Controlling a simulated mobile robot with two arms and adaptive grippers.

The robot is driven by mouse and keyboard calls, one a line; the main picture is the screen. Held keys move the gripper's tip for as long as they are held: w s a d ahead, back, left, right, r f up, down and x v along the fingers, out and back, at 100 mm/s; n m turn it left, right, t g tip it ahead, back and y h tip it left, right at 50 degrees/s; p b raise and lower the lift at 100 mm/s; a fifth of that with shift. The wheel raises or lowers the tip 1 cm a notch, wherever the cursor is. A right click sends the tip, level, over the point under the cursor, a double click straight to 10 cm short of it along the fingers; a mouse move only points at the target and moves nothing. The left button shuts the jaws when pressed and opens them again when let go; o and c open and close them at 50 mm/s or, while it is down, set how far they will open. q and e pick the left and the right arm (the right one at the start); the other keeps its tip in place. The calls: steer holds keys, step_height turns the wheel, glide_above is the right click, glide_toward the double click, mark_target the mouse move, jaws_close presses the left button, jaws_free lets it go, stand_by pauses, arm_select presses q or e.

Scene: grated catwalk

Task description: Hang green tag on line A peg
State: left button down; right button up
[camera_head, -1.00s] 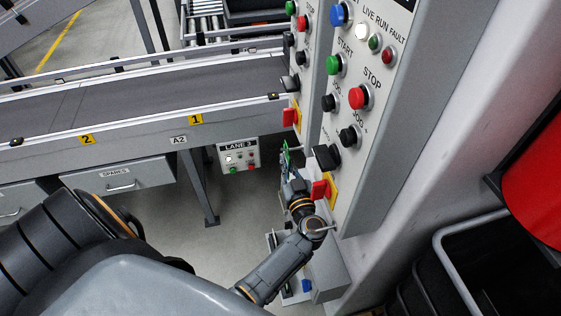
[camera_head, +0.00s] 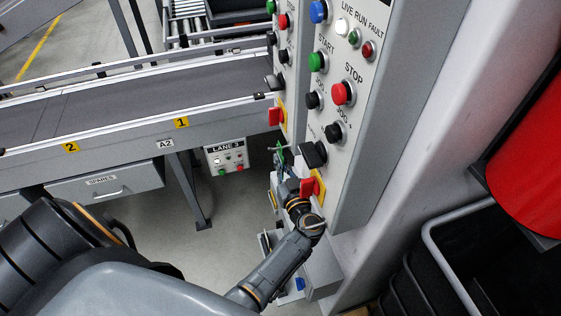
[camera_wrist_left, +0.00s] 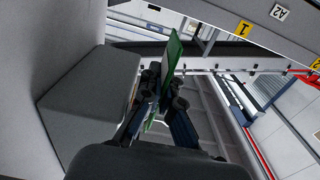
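The green tag (camera_wrist_left: 172,58) is a thin flat plate standing roughly upright in the left wrist view. My left gripper (camera_wrist_left: 160,92) is shut on it, with dark fingers on both sides of its lower part. In the head view the tag (camera_head: 279,152) is a small green edge at the tip of my left gripper (camera_head: 278,168), low beside the control panel. The panel's edge and red switch are close to the gripper. I cannot pick out the line A peg in either view. My right gripper is not in view.
The control panel (camera_head: 372,120) with buttons and a red switch (camera_head: 308,187) is just right of my left arm. A conveyor (camera_head: 130,108) runs behind, with a LANE 3 box (camera_head: 226,158) below it. A dark bin (camera_head: 450,260) and red drum (camera_head: 530,170) stand at right.

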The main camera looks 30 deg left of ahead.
arm_select(q)
steer(key=c, duration=1.4)
jaws_free()
steer(key=shift+c, duration=0.2)
steer(key=shift+d, duration=0.1)
